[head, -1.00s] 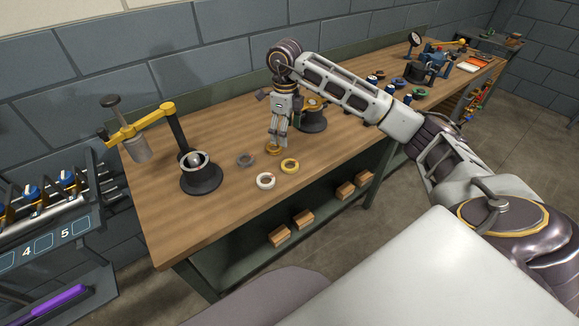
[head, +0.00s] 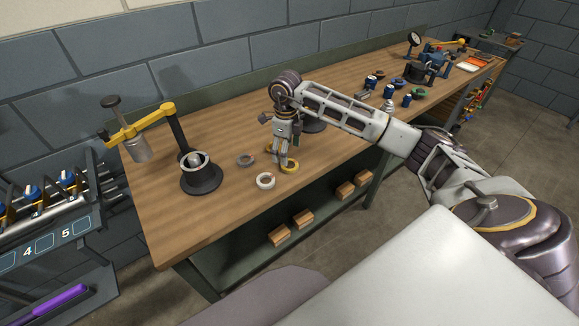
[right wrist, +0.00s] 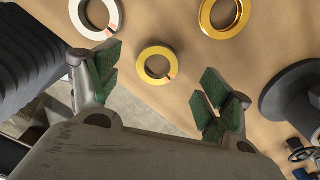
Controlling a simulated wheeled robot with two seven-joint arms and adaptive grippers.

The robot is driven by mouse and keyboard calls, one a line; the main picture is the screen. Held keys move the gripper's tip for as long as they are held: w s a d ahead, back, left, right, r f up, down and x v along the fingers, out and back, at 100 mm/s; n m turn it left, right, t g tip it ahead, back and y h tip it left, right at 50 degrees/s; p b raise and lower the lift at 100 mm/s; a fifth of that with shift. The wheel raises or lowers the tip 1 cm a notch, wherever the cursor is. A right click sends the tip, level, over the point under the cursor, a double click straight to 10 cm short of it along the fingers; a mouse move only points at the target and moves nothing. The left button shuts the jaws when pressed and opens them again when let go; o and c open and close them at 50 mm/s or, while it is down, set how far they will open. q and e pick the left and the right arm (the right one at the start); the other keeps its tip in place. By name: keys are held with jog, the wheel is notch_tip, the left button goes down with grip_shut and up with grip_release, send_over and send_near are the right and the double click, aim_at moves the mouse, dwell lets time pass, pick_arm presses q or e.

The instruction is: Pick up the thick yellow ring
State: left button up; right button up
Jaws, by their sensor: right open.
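A yellow ring (head: 290,168) lies flat on the workbench near its front edge, partly hidden by my right gripper in the head view. My right gripper (head: 281,163) points down above the yellow ring. Its green-padded fingers (right wrist: 160,80) are apart with nothing between them. My left gripper is not in view.
A white ring (head: 265,181) and a grey ring (head: 245,160) lie to the left. A dark press stand (head: 201,180) with a yellow lever stands farther left. Another dark stand (right wrist: 290,92) is close right of the gripper. Several small parts lie at the bench's far right.

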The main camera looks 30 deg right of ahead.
aim_at(289, 167)
jog(key=shift+s+d+f, duration=0.1)
jog(key=shift+s+f, duration=0.1)
jog(key=shift+f, duration=0.6)
jog(key=shift+s+d+f+p, duration=0.1)
jog(key=shift+s+f+p, duration=0.15)
jog(key=shift+f, duration=0.5)
notch_tip(289, 167, down, 2)
jog(key=shift+w, duration=0.1)
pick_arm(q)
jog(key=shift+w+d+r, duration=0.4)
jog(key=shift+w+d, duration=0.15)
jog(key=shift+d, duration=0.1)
